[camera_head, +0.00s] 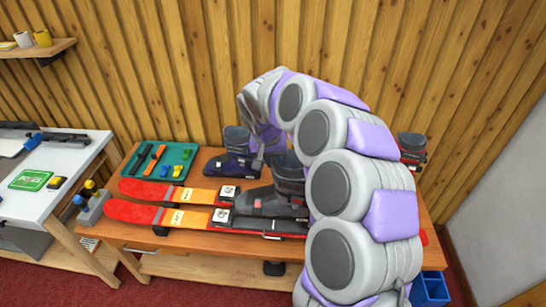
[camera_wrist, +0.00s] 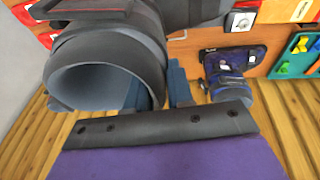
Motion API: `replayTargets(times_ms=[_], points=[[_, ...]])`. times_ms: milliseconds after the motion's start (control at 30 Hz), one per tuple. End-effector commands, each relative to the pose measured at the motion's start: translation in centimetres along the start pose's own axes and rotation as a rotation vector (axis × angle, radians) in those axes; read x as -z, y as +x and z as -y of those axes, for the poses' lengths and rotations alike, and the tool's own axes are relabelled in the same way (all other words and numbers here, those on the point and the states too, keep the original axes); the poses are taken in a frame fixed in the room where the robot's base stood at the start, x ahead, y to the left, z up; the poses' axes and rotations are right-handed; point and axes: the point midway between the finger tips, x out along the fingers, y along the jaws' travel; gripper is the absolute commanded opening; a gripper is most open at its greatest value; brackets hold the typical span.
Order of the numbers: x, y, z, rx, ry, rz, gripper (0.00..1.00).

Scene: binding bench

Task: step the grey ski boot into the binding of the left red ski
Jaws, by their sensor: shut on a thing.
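Two red skis lie on the wooden bench with tips to the left: a nearer red ski (camera_head: 135,212) and a farther red ski (camera_head: 150,191). The grey ski boot (camera_head: 262,203) is over the nearer ski, toe to the left, just behind its white toe binding (camera_head: 222,215). I cannot tell whether its sole touches the ski. The boot's open cuff fills the upper left of the wrist view (camera_wrist: 105,42). My gripper (camera_wrist: 160,88) is shut on the cuff wall, one finger appearing inside the opening. My arm hides the boot's right side and the ski tails.
A dark blue boot (camera_head: 232,165) stands behind the skis. A teal tray (camera_head: 185,152) with tools and coloured pieces lies at the back left. A white table (camera_head: 25,203) stands left, a blue bin (camera_head: 430,288) lower right.

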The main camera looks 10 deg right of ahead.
Motion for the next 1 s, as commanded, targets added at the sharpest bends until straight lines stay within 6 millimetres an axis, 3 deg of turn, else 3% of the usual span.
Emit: replayTargets(times_ms=[500, 1000], points=[[-0.9, 3.6, 0.5, 0.001, -0.001, -0.002, 0.00], [-1.0, 4.0, 0.6, 0.001, -0.001, -0.003, 0.00]])
